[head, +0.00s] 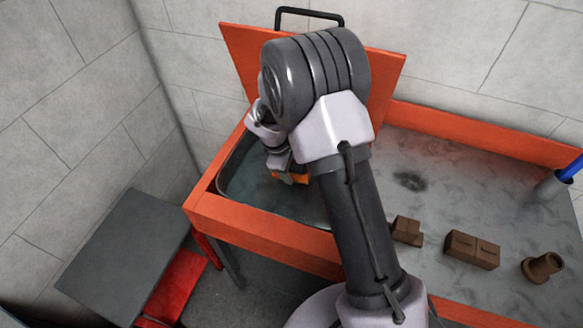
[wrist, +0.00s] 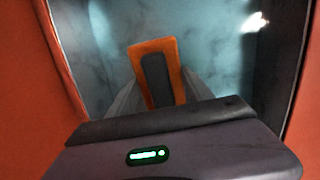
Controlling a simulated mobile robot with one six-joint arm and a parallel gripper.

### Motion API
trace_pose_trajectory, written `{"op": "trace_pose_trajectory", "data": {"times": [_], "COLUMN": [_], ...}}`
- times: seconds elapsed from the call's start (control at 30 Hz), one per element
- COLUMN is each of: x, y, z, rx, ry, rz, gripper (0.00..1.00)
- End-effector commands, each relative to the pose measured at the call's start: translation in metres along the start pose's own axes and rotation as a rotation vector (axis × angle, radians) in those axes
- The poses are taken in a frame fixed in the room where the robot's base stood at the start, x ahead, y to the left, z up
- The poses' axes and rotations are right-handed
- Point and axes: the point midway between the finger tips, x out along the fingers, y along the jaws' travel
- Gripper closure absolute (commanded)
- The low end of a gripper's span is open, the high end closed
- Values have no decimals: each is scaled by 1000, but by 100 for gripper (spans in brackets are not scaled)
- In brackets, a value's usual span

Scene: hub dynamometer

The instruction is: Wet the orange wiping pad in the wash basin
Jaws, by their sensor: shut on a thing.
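The orange wiping pad (wrist: 171,54) has a dark grip strip along its middle. My gripper (wrist: 158,90) is shut on it in the wrist view, with a grey finger on each side. In the head view a bit of the orange pad (head: 291,178) shows below my wrist, over the wash basin (head: 240,190). The basin is set in an orange-framed bench and holds bluish water (wrist: 110,50). My arm hides the basin's right part in the head view. I cannot tell whether the pad touches the water.
An orange lid (head: 385,75) with a black handle stands raised behind the basin. On the grey benchtop (head: 480,200) at right are brown blocks (head: 472,250), a brown flanged piece (head: 543,267) and a cup with a blue item (head: 555,185). A dark-topped red stand (head: 130,250) is at left.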

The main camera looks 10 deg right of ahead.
Motion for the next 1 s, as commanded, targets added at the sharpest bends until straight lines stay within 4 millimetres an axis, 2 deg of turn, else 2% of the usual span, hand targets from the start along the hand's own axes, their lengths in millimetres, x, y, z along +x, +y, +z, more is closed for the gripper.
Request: {"op": "trace_pose_trajectory", "data": {"times": [0.17, 0.8, 1.0], "x": [-7, -77, -79], "y": [2, 20, 20], "z": [1, 13, 13], "rx": [0, 0, 0], "ry": [0, 0, 0], "rz": [0, 0, 0], "gripper": [73, 73, 73]}}
